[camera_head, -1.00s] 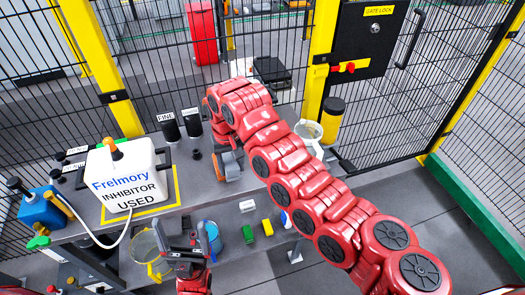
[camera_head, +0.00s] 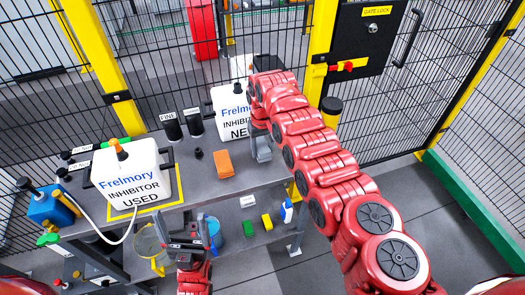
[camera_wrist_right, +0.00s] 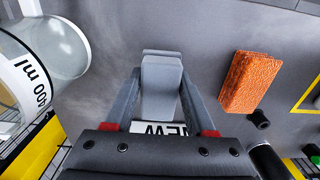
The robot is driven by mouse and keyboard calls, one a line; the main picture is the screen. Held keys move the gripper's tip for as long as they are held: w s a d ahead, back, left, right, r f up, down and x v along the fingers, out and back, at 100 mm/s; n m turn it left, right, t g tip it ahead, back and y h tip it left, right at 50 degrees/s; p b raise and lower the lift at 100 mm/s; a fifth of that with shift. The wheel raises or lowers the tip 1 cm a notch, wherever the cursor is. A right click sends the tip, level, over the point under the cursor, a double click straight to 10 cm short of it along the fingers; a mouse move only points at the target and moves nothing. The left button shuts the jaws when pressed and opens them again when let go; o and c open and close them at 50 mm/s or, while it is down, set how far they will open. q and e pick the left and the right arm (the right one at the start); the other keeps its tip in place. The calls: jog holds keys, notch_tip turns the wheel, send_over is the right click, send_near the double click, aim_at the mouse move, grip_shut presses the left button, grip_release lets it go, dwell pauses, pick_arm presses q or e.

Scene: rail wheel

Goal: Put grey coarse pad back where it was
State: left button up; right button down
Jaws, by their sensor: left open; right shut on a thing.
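My right gripper (camera_wrist_right: 161,105) is shut on a grey pad (camera_wrist_right: 161,80), which sits between its two fingers over the dark table (camera_wrist_right: 215,40). In the head view this gripper (camera_head: 262,148) is at the right part of the table, right of an orange pad (camera_head: 223,163). The orange pad also shows in the right wrist view (camera_wrist_right: 251,82), lying flat and apart from the gripper. A white label (camera_wrist_right: 160,128) with partly hidden letters shows below the grey pad in the wrist view; whether the pad touches the table I cannot tell. My left gripper (camera_head: 185,238) is open and empty at the table's front.
A white container marked USED (camera_head: 130,180) stands at left and another white container (camera_head: 230,120) behind the right gripper. Two black cups (camera_head: 183,126) stand between them. A clear 400 ml beaker (camera_wrist_right: 55,50) is left of the gripper in the wrist view. A lower shelf holds small coloured items.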

aim_at(263, 147)
notch_tip(263, 147, down, 2)
jog(key=shift+f, duration=0.1)
jog(key=shift+f+b, duration=0.15)
jog(key=shift+b, duration=0.15)
jog(key=shift+c, duration=1.2)
grip_release()
jog(key=shift+d+r, duration=0.1)
jog(key=shift+r, duration=0.35)
notch_tip(263, 147, up, 12)
jog(key=shift+f+b, duration=0.25)
jog(key=shift+b, duration=0.75)
